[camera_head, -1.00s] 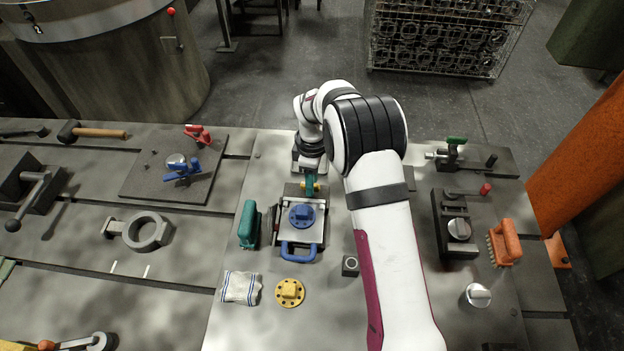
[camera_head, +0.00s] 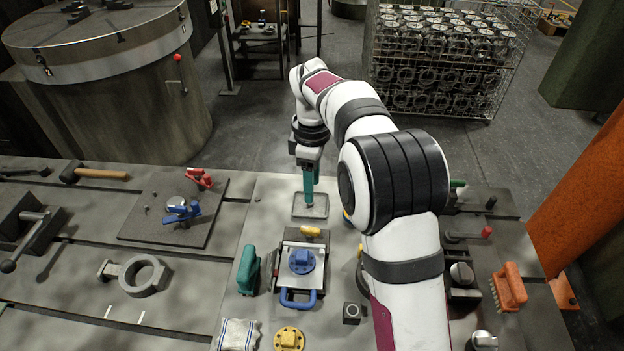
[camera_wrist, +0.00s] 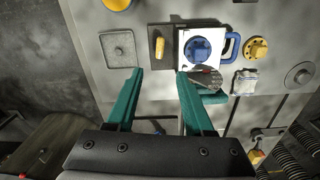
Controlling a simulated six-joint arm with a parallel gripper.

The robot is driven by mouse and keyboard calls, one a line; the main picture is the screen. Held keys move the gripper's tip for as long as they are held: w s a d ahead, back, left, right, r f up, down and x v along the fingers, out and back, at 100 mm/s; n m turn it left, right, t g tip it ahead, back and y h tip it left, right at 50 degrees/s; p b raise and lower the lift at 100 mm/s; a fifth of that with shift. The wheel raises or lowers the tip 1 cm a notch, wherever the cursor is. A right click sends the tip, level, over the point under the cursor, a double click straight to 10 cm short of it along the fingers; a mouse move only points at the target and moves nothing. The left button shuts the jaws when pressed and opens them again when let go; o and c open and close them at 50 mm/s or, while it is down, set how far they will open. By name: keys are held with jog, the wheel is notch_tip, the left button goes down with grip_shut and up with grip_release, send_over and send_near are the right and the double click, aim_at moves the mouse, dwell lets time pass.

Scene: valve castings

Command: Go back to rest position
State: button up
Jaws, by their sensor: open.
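My gripper (camera_head: 309,190) has two green fingers and is raised above the bench near a shallow grey square tray (camera_head: 311,213). In the wrist view the fingers (camera_wrist: 158,80) stand wide apart with nothing between them. A fixture holds a blue flanged part (camera_head: 301,261), with a blue handle (camera_head: 298,304) in front and a yellow piece (camera_head: 311,231) behind. My arm hides part of the bench to the right.
A yellow flanged part (camera_head: 289,338) and a white cloth (camera_head: 238,335) lie at the front. A green-handled tool (camera_head: 248,270) stands left of the fixture, an orange brush (camera_head: 509,287) at the right. A wire cage of castings (camera_head: 440,60) stands behind the bench.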

jog(key=shift+r, duration=0.45)
jog(key=s+d+r+m, duration=0.2)
jog(key=s+d+m, duration=0.15)
jog(key=s, duration=0.25)
jog(key=s+d+r+m+y, duration=0.1)
jog(key=s+d+r+m, duration=0.15)
jog(key=s+m, duration=0.3)
jog(key=s+d+r+m, duration=0.3)
jog(key=s, duration=0.3)
jog(key=s+d+f+m, duration=0.1)
jog(key=s+f+m, duration=0.1)
jog(key=s+m, duration=0.3)
jog(key=s+d+f+m, duration=0.1)
jog(key=s+f+m, duration=0.2)
jog(key=s, duration=0.8)
jog(key=shift+m+y, duration=0.4)
jog(key=shift+m, duration=0.6)
